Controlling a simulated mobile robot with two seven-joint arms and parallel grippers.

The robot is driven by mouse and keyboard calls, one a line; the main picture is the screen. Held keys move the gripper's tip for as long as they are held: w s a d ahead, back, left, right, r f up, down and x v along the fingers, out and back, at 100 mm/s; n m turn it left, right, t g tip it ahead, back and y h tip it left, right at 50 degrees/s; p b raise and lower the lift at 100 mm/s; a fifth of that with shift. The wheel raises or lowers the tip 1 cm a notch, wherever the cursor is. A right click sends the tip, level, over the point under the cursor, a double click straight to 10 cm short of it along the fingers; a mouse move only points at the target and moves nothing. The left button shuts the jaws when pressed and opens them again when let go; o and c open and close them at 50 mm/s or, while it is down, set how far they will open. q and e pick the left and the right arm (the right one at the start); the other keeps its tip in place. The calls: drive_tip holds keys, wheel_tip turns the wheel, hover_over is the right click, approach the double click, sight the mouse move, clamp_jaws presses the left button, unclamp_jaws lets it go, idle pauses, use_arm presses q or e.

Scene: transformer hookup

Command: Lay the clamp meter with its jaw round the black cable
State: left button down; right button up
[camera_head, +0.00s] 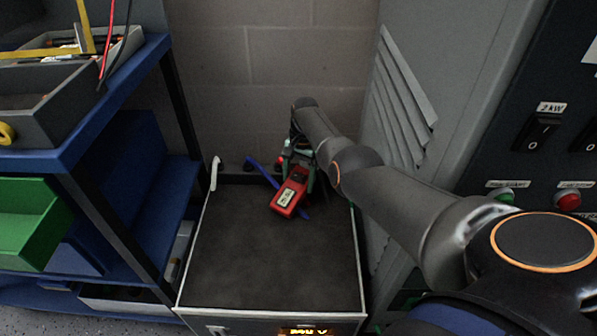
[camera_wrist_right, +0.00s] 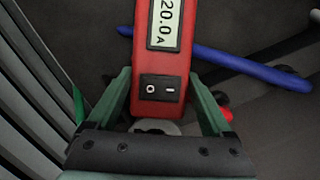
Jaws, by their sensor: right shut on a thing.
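The red clamp meter (camera_head: 288,197) is at the far end of the dark-topped unit in the head view, display end toward me. My right gripper (camera_head: 299,168) is shut on it from behind. In the right wrist view the meter (camera_wrist_right: 161,64) sits between the green fingers of the gripper (camera_wrist_right: 158,78), and its display reads 20.0 A. The meter's jaw is hidden by the gripper. A dark band (camera_wrist_right: 265,47) beside the meter may be the black cable; I cannot tell whether the jaw is round it. My left gripper is not in view.
A blue cable (camera_head: 262,172) passes behind the meter and also shows in the right wrist view (camera_wrist_right: 250,67). The dark top (camera_head: 268,262) is clear in front. A grey cabinet (camera_head: 400,100) stands right, and a blue shelf (camera_head: 110,105) with bins left.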

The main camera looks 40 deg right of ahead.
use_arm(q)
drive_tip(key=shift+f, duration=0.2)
use_arm(e)
drive_tip(key=shift+f, duration=0.3)
drive_tip(key=shift+s+f, duration=0.1)
clamp_jaws()
drive_tip(key=o, duration=1.4)
unclamp_jaws()
drive_tip(key=shift+f, duration=0.1)
drive_tip(key=shift+c, duration=0.2)
drive_tip(key=shift+o, duration=0.6)
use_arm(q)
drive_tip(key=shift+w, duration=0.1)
